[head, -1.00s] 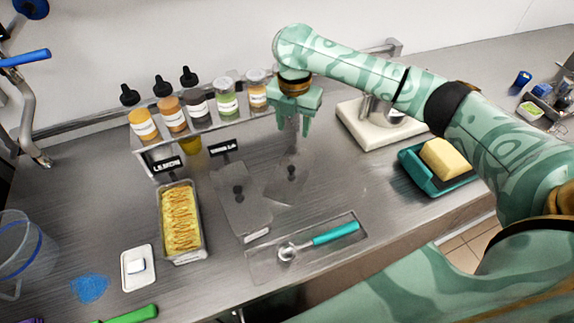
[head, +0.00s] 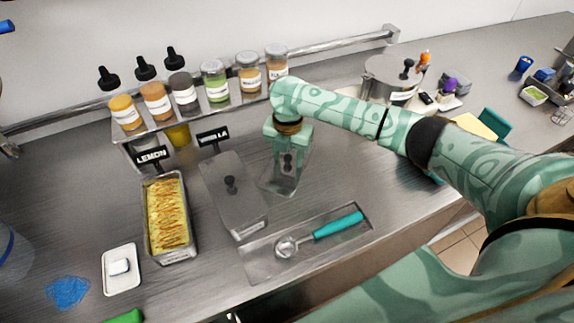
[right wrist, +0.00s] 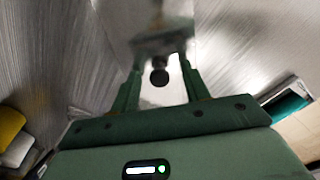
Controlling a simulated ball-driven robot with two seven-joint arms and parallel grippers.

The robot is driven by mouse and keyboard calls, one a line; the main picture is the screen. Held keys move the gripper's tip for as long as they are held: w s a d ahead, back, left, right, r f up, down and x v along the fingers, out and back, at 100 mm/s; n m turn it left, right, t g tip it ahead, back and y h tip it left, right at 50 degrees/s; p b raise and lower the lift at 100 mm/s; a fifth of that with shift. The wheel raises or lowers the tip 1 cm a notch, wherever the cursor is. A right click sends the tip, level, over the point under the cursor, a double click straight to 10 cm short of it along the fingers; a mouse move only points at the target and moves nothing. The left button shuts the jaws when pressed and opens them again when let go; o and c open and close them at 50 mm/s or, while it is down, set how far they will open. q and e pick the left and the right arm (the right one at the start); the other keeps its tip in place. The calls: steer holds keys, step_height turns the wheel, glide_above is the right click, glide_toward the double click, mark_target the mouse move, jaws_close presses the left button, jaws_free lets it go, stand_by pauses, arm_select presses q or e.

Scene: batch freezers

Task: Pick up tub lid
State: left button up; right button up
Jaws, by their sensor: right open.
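A flat grey tub lid (head: 278,183) with a dark knob lies on the steel counter right of the lidded tub. My right gripper (head: 287,168) is open and lowered over this lid, with its fingers at either side of the knob. In the right wrist view the dark knob (right wrist: 160,74) shows between the open fingers (right wrist: 160,84), and no grip on it is visible. The lid is partly hidden by the gripper in the head view. A second grey lid (head: 228,201) with a dark knob lies left of it. My left gripper is not in view.
A lemon tub (head: 182,257) with yellow contents stands at left. A steel tray (head: 262,268) with a teal-handled scoop (head: 338,225) lies in front. A shelf (head: 205,112) of bottles and jars stands behind. Bare counter lies right of the gripper.

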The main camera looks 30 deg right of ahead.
jaws_close()
